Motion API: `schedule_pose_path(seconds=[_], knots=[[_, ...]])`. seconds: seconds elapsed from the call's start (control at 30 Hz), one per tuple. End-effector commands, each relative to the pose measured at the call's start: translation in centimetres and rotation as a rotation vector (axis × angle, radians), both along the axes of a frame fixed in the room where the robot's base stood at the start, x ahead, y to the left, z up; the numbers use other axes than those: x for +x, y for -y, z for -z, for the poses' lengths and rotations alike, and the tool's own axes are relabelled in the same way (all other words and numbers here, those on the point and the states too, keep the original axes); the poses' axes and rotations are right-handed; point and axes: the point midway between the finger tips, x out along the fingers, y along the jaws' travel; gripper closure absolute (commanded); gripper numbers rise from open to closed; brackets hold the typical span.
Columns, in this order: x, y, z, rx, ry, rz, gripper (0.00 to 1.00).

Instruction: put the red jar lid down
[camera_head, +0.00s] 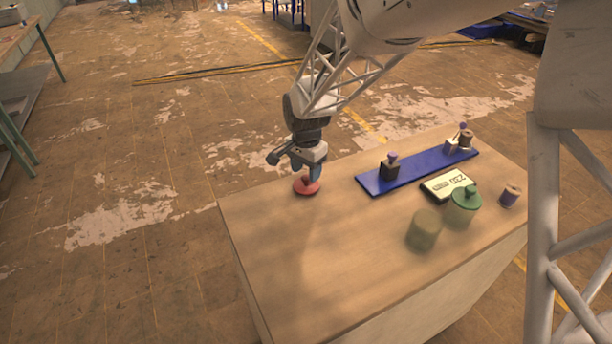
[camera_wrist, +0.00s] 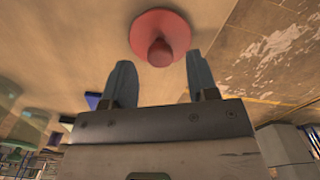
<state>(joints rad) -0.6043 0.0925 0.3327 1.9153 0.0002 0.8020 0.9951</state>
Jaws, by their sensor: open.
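The red jar lid (camera_head: 306,188) lies on the wooden table near its far left corner, with its knob upward. In the wrist view the lid (camera_wrist: 160,22) appears just beyond my fingertips, its knob pointing towards the gap between them. My gripper (camera_head: 315,174) is directly above the lid and points down. The wrist view shows its two fingers (camera_wrist: 161,80) spread apart with nothing between them. A greenish jar without a lid (camera_head: 423,231) stands on the right half of the table.
A jar with a green lid (camera_head: 466,200) stands beside the open jar. Behind them are a device with a digit display (camera_head: 448,186) and a blue strip (camera_head: 420,172) carrying small knobbed blocks. A spool (camera_head: 510,195) stands at the right. The table's left front is clear.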

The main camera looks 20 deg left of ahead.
Motion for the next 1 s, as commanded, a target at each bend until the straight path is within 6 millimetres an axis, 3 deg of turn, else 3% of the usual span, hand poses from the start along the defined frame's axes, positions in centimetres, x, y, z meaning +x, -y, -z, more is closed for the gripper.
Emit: schedule_pose_path(seconds=[0.3, 0.5, 0.7, 1.0], knots=[[0.1, 0.0, -5.2, 0.002, 0.003, 0.000, 0.47], [0.0, 0.0, -7.7, 0.001, 0.001, 0.000, 0.47], [0.0, 0.0, -8.8, 0.001, 0.001, 0.000, 0.47], [0.0, 0.0, -9.0, 0.001, 0.000, 0.000, 0.47]])
